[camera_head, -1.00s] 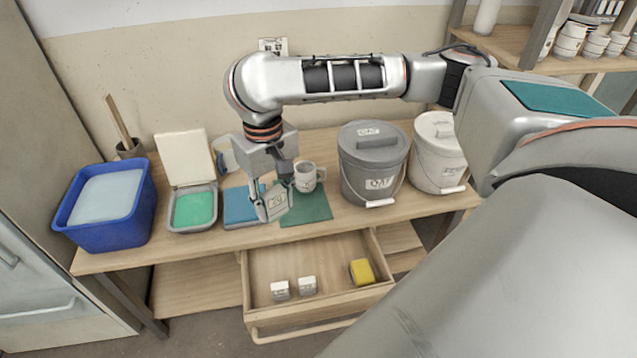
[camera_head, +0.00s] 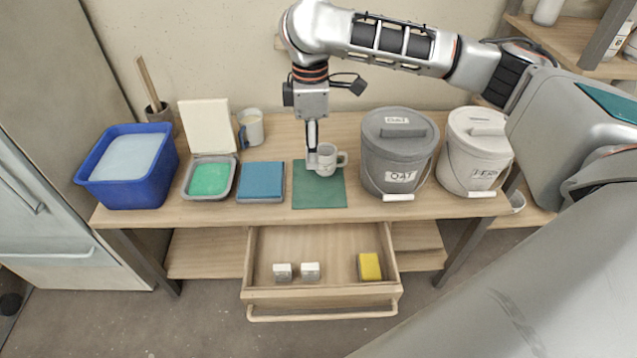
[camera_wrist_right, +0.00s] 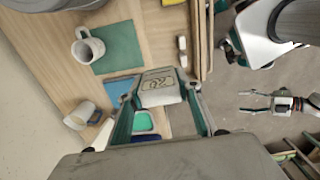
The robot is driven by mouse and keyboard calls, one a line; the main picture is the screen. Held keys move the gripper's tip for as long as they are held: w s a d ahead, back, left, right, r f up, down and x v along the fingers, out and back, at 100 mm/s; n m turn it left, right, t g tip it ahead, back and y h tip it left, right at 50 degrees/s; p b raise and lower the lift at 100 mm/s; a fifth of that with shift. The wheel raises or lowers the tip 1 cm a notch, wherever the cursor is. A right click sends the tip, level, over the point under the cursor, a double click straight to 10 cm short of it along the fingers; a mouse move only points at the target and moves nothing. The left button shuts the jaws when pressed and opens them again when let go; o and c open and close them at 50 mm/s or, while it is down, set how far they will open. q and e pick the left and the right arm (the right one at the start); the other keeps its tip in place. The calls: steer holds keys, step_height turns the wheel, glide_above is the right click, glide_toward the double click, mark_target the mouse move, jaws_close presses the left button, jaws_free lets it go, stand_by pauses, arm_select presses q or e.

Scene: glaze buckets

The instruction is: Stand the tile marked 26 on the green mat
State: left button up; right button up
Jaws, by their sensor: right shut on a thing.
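My right gripper (camera_head: 312,165) points down over the green mat (camera_head: 320,200), in front of the left side of a pale mug (camera_head: 328,157) on that mat. In the right wrist view my right gripper (camera_wrist_right: 160,105) is shut on a pale tile (camera_wrist_right: 158,87) with a dark two-digit mark. The digits are turned and too small to read surely. The tile cannot be made out clearly in the head view. In the wrist view the mug (camera_wrist_right: 88,47) stands apart from the tile. My left gripper (camera_wrist_right: 247,102) shows there with its fingers apart, empty.
A grey bucket (camera_head: 395,160) and white bucket (camera_head: 470,160) stand right. The open drawer (camera_head: 340,245) holds two white blocks and a yellow one.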

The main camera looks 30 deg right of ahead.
steer(key=w+d+n+b, duration=0.1)
steer(key=w+n, duration=0.3)
steer(key=n, duration=0.5)
steer(key=n+b, duration=0.3)
steer(key=n, duration=2.3)
glide_above(313, 194)
step_height(313, 194, down, 6)
steer(key=shift+n, duration=0.4)
step_height(313, 194, down, 15)
steer(key=b, duration=0.5)
steer(key=shift+s+a, duration=0.1)
step_height(313, 194, down, 5)
steer(key=shift+s+r+b, duration=0.1)
steer(key=shift+r+b, duration=0.1)
steer(key=shift+b, duration=0.75)
steer(key=shift+f, duration=0.35)
steer(key=shift+r, duration=0.2)
steer(key=shift+c, duration=0.6)
steer(key=shift+f, duration=0.25)
steer(key=o, duration=1.3)
arm_select(q)
step_height(313, 194, down, 9)
steer(key=shift+a+m, duration=0.3)
steer(key=shift+a, duration=0.15)
